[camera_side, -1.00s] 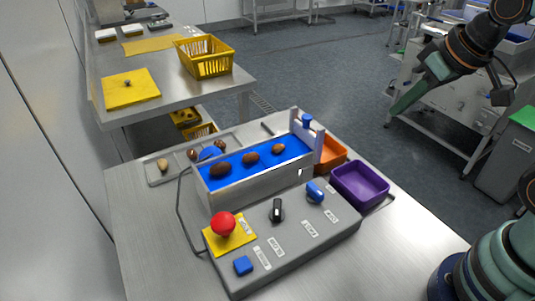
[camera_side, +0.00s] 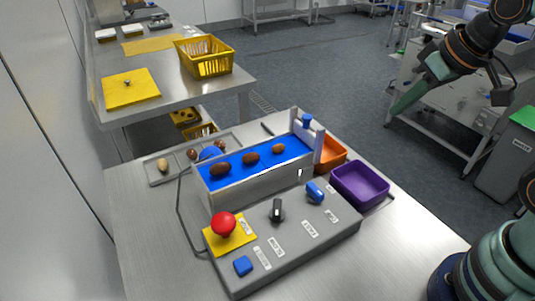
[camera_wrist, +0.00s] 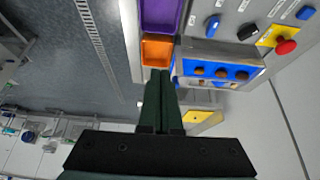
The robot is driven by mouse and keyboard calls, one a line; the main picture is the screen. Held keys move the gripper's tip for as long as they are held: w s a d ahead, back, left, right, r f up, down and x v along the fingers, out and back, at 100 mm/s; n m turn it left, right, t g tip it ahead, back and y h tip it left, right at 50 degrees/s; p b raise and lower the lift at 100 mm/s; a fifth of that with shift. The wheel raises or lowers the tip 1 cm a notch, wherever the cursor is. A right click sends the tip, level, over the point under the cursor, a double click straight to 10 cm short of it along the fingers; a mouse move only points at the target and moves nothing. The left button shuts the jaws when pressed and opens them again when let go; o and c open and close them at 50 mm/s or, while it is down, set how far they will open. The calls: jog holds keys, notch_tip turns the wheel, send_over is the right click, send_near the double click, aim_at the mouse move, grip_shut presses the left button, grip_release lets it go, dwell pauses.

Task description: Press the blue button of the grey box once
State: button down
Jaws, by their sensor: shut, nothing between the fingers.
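The grey box (camera_side: 291,254) lies on the steel table in front of a small blue belt. In the wrist view the blue button (camera_wrist: 305,12) is at the top right. A black knob (camera_side: 277,211) and a blue knob (camera_side: 315,191) are also on the box. My gripper (camera_side: 396,110) is shut and empty, raised at the right, well away from the box. Its green fingers (camera_wrist: 161,74) show together in the wrist view.
The blue belt (camera_side: 235,172) carries several brown dates. An orange bin (camera_side: 333,150) and a purple bin (camera_side: 360,185) stand at its right end. A grey tray (camera_side: 155,178) with dates lies behind it. Bare table (camera_side: 385,243) is clear to the right.

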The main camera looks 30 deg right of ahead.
jog(key=shift+a, duration=0.1)
dwell(0.3)
jog(key=g, duration=0.6)
send_over(238, 260)
notch_tip(238, 260, down, 5)
notch_tip(238, 260, down, 14)
jog(key=shift+r, duration=0.1)
